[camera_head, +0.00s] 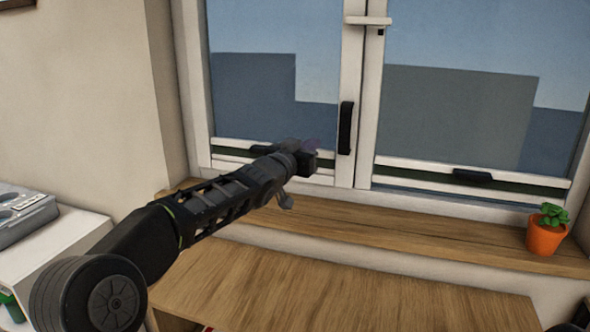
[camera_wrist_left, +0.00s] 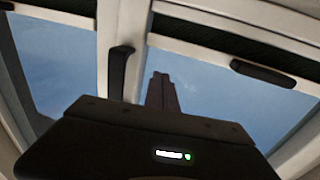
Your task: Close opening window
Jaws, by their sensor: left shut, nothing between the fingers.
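The white-framed window (camera_head: 361,105) has two glazed panes side by side, divided by a white centre post. A black vertical handle (camera_head: 346,128) is on the post and shows in the wrist view (camera_wrist_left: 120,72). A black grip (camera_head: 472,177) sits on the right pane's lower rail. I cannot tell for sure how far either pane stands open. My left gripper (camera_head: 311,157) is in front of the left pane's lower right part, left of and below the vertical handle. Its fingers (camera_wrist_left: 162,92) are shut and empty in the wrist view. Contact with the frame cannot be judged. My right gripper is not in view.
A wooden sill (camera_head: 400,232) runs below the window, with a potted plant (camera_head: 545,238) at its right end. A wooden tabletop (camera_head: 350,290) is in front. A grey device (camera_head: 25,215) stands on a white surface at left. The sill's middle is clear.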

